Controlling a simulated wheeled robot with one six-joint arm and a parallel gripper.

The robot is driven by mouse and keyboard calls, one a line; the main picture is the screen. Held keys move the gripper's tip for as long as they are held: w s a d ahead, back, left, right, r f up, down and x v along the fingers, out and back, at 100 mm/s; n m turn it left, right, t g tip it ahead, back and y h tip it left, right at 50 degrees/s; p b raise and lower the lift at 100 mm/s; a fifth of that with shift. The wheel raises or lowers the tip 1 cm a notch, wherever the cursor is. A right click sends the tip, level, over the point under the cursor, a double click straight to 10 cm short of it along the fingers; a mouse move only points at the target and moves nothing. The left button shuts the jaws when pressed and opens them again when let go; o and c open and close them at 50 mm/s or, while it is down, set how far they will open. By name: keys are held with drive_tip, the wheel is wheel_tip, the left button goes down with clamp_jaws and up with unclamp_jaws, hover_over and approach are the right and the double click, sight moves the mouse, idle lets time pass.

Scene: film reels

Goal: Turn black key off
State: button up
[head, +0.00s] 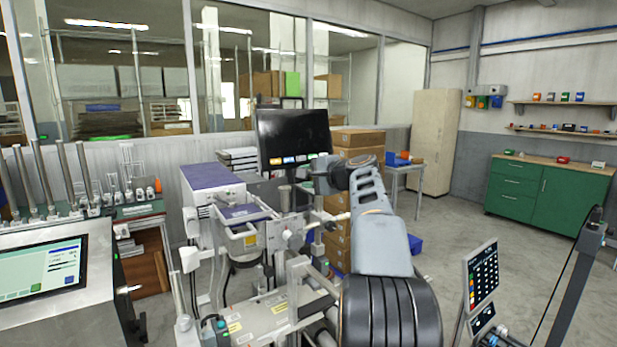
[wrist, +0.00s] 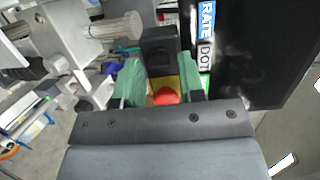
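In the wrist view a black block-shaped part (wrist: 159,45), which looks like the black key, stands at the far end of my gripper (wrist: 160,76). The two green fingers are apart, one on each side of its near end. I cannot tell whether they touch it. A red round knob (wrist: 165,96) on a yellow plate shows between the fingers, nearer the palm. In the head view my gripper (head: 324,178) is at the lower right of the dark monitor (head: 292,137). The key cannot be made out there.
A black panel with RATE and DOT labels (wrist: 207,35) is close on the right in the wrist view. A light cylinder (wrist: 112,27) is at the upper left. In the head view, machine frames (head: 262,240) crowd the left, with open floor (head: 450,225) to the right.

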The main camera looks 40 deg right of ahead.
drive_tip(key=b+v, duration=0.2)
drive_tip(key=v, duration=1.1)
drive_tip(key=shift+s, duration=0.3)
